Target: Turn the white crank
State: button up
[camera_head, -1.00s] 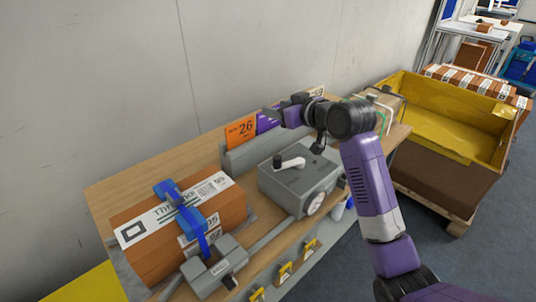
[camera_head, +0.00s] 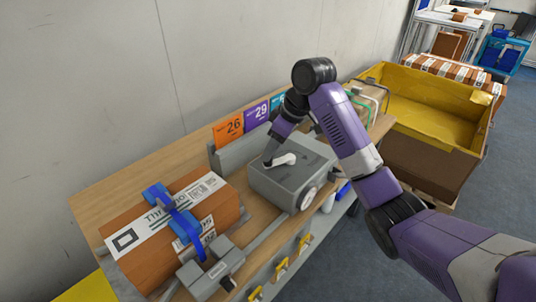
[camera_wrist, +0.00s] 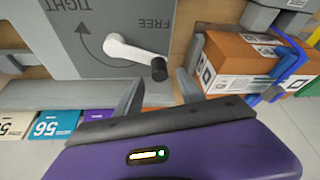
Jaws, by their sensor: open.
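The white crank (camera_head: 283,159) lies on top of a grey box (camera_head: 312,162). In the wrist view the crank (camera_wrist: 128,47) is a white lever with a black knob (camera_wrist: 159,69) at its end, near the printed word FREE; a curved arrow leads toward TIGHT. My gripper (camera_head: 268,157) points down at the crank's knob end in the head view. In the wrist view my gripper (camera_wrist: 159,80) is open, with one finger on each side of the knob. I cannot tell whether either finger touches it.
A brown box (camera_head: 150,245) with a blue strap and clamp lies left of the grey box. Numbered cards (camera_head: 228,129) stand behind it by the wall. A round dial (camera_head: 307,199) is on its front. A yellow-lined crate (camera_head: 420,112) stands at the right.

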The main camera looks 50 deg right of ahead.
jog(key=shift+x, duration=1.85)
grip_shut()
